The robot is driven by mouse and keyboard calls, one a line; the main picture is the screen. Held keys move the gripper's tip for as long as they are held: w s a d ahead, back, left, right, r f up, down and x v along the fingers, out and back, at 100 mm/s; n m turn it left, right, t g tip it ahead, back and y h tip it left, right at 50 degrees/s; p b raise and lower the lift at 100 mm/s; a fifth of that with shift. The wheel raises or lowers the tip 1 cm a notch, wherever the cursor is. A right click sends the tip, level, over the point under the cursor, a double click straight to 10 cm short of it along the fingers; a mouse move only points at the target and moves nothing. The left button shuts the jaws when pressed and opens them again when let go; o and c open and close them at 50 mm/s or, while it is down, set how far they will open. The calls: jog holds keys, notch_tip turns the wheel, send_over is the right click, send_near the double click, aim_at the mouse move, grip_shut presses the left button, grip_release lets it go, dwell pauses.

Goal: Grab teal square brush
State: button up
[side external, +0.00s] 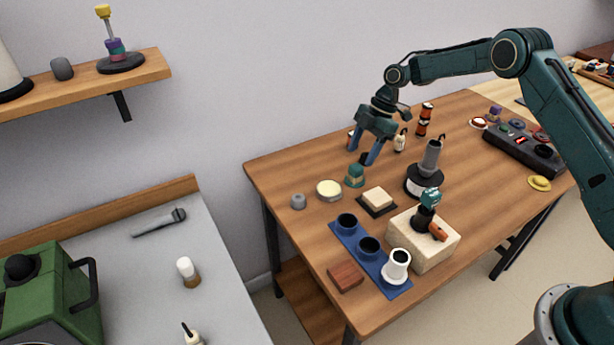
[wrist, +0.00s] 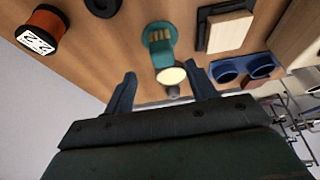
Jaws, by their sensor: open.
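A small teal piece with a tan band (side external: 355,175) stands on the wooden table just below and in front of my gripper. In the wrist view it is a teal block with tan strips on a round teal base (wrist: 160,45), beyond the fingertips. A second teal piece (side external: 430,197) sits upright in a black cup on a cream block. I cannot tell for certain which is the square brush. My gripper (side external: 362,154) is open and empty, pointing down above the table; its two blue fingers also show apart in the wrist view (wrist: 160,75).
A round cream-topped tin (side external: 329,189), a grey cylinder (side external: 298,201) and a dark tray with a cream block (side external: 377,200) lie close by. A blue holder with cups (side external: 370,262) is nearer the front. A dark upright tool stand (side external: 428,172) rises to the right.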

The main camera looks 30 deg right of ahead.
aim_at(357, 166)
jog(key=shift+a+f, duration=0.1)
jog(key=shift+f, duration=0.1)
jog(key=shift+s+x, duration=0.15)
jog(key=shift+x, duration=1.15)
jog(key=shift+s+x, duration=0.1)
jog(key=shift+x, duration=1.15)
jog(key=c, duration=1.1)
